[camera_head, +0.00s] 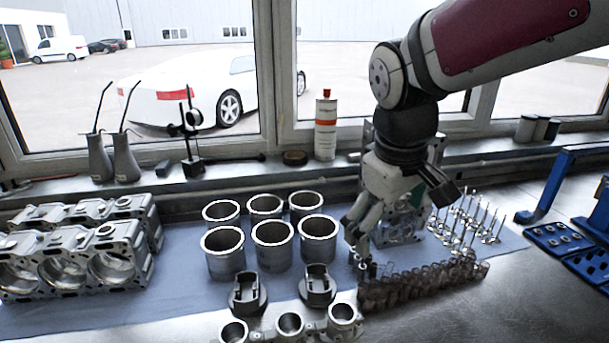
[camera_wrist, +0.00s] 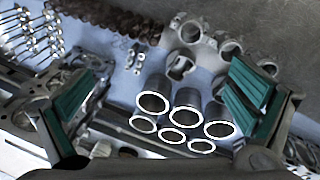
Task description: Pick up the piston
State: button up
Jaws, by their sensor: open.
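Two dark grey pistons stand on the blue mat in the head view, one at the left (camera_head: 248,294) and one at the right (camera_head: 318,287). They are in front of the cylinder liners. One piston (camera_wrist: 180,67) also shows in the wrist view, between the fingers and towards the upper middle. I cannot make out the other there clearly; the right finger may cover it. My gripper (camera_head: 388,215) hangs above the mat, right of and behind the pistons, apart from them. In the wrist view my gripper (camera_wrist: 163,88) is open and empty, with green finger pads.
Several cylinder liners (camera_head: 273,247) stand behind the pistons. A ringed metal part (camera_head: 290,323) lies in front. A dark row of small parts (camera_head: 420,285) and upright valves (camera_head: 470,225) are at right, engine blocks (camera_head: 110,255) at left.

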jog(key=w+a+f+n+g+b, duration=0.1)
jog(key=w+a+f+n, duration=0.25)
jog(key=w+f, duration=0.35)
jog(key=n+g+y+b, duration=0.1)
jog(key=n+g+b, duration=0.1)
jog(key=n, duration=0.1)
send_over(318, 287)
notch_tip(318, 287, down, 9)
jog(key=f, duration=0.5)
jog(key=f+p, duration=0.1)
jog(key=f, duration=0.2)
jog(key=shift+w+a, duration=0.2)
jog(key=shift+a, duration=0.05)
jog(key=f, duration=0.2)
jog(key=f+p, duration=0.1)
jog(key=f, duration=0.1)
jog(key=shift+s+d+f, duration=0.2)
jog(key=shift+w+f, duration=0.1)
jog(key=shift+f, duration=0.55)
jog(key=c, duration=1.5)
